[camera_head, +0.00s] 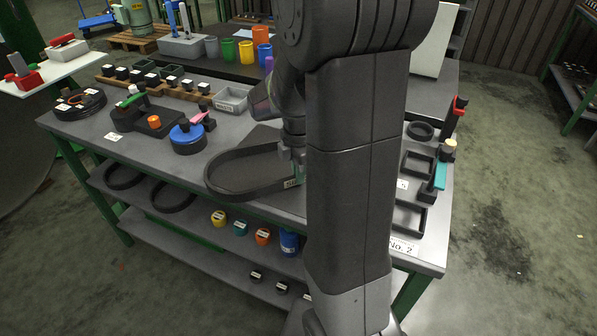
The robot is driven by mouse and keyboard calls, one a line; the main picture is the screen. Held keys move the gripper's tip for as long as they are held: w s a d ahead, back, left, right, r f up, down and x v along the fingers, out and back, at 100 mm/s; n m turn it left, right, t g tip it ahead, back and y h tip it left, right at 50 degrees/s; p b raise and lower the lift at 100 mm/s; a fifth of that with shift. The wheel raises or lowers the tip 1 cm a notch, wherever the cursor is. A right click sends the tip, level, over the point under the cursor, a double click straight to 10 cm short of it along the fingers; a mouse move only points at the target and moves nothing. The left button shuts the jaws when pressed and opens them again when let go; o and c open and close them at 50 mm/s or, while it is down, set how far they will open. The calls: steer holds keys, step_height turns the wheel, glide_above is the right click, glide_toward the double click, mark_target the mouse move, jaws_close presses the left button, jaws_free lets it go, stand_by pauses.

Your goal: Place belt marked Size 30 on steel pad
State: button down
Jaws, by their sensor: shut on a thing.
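My gripper (297,162) is shut on a large dark belt (240,196) at the middle of the workbench. The belt is a wide rounded loop that extends left from the gripper. A pale label with partly readable letters, beginning "SI", is on its near right end; the number cannot be read. The belt is over the bench's front part; I cannot tell whether it touches the surface. My arm hides the bench to the right of the gripper.
Left on the bench (84,127) are a blue round part (187,141), a black fixture (125,118) and a grey bin (232,99). Coloured cups (245,52) stand behind. Black trays (417,164) are at right. Two more dark loops (172,210) are on the lower shelf.

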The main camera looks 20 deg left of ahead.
steer(key=shift+f, duration=0.1)
steer(key=c, duration=1.5)
jaws_free()
steer(key=shift+c, duration=0.2)
step_height(320, 180, up, 12)
steer(key=p, duration=0.1)
